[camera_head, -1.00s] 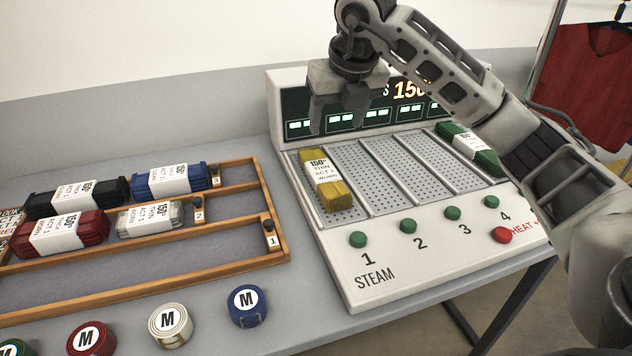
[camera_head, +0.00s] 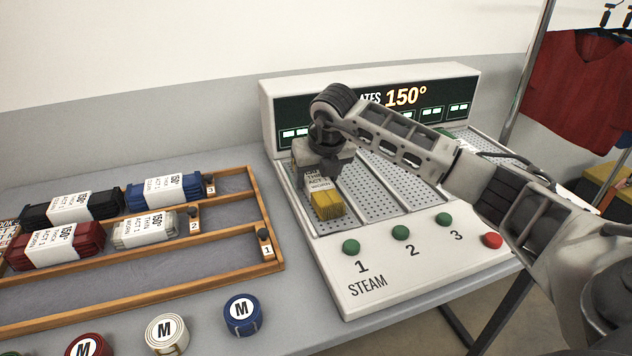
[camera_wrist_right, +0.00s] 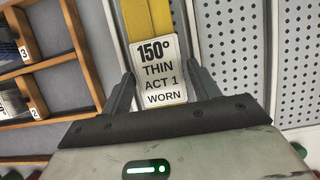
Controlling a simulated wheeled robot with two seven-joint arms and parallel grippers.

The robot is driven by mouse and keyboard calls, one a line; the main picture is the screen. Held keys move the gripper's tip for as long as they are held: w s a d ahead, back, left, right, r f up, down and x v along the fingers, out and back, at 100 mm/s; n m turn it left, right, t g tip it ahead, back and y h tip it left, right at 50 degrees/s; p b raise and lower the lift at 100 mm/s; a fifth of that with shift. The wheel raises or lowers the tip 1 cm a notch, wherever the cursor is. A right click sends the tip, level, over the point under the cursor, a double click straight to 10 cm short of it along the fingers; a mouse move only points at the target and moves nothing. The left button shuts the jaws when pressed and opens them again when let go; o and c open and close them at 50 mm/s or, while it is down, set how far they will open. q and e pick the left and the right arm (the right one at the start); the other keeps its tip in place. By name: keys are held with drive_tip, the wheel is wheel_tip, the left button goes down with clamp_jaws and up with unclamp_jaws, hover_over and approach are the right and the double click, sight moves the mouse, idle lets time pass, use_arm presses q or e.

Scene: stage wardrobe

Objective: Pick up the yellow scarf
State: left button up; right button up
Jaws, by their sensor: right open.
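The yellow scarf (camera_head: 327,206) lies folded in the first steam bay at the left of the steamer, with a white paper band around it. In the right wrist view the band (camera_wrist_right: 160,72) reads 150°, thin, act 1, worn. My right gripper (camera_head: 318,178) is over the scarf and pointing down. In the right wrist view its open fingers (camera_wrist_right: 158,90) stand on either side of the band. I cannot tell whether they touch it. The gripper hides the far part of the scarf in the head view. My left gripper is not in view.
The white steamer (camera_head: 385,270) has green buttons and a red one along its front. A wooden rack (camera_head: 225,272) with several folded scarves stands to its left. Rolled scarves, including a blue one (camera_head: 242,315), lie in front. A red garment (camera_head: 590,90) hangs at the right.

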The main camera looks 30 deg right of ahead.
drive_tip(key=shift+w+f, duration=0.15)
drive_tip(key=shift+f, duration=0.3)
drive_tip(key=shift+r, duration=0.1)
drive_tip(key=c, duration=0.8)
drive_tip(key=shift+o, duration=0.2)
